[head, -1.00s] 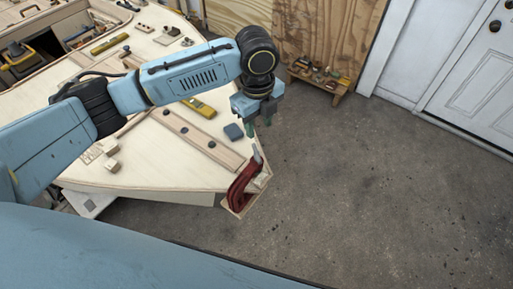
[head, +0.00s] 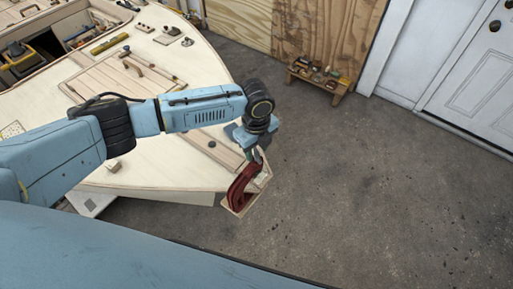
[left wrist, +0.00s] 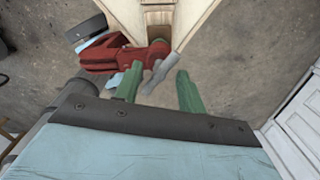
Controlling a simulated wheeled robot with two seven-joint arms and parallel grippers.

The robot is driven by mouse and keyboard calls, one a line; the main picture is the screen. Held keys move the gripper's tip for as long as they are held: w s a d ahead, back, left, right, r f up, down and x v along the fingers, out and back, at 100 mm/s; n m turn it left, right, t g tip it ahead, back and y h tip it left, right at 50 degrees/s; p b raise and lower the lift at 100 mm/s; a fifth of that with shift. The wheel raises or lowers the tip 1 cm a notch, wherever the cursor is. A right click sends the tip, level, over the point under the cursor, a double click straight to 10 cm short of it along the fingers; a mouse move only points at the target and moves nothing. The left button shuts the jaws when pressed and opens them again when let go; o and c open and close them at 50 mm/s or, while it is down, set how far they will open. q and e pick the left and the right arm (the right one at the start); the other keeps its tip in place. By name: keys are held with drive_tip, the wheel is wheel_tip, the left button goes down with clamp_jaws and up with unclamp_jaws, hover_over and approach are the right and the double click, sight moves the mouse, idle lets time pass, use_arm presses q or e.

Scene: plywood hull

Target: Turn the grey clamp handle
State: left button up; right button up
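The red clamp (head: 238,184) sits on the corner of the plywood hull in the head view. It also shows in the left wrist view (left wrist: 115,58). Its grey handle (left wrist: 158,75) sticks out toward my left gripper (left wrist: 155,85). The two green fingers are apart, with the grey handle between and just beyond their tips. I cannot tell whether either finger touches it. In the head view my left gripper (head: 255,152) is right above the clamp and hides part of the handle. My right gripper is not in view.
The plywood hull (head: 150,165) fills the left, with tools and blocks on its deck. A low wooden bench (head: 318,82) with small items stands by the back wall. The concrete floor (head: 370,180) to the right is clear.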

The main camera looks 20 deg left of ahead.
use_arm(q)
drive_tip(key=shift+f, duration=0.15)
drive_tip(key=shift+c, duration=0.4)
clamp_jaws()
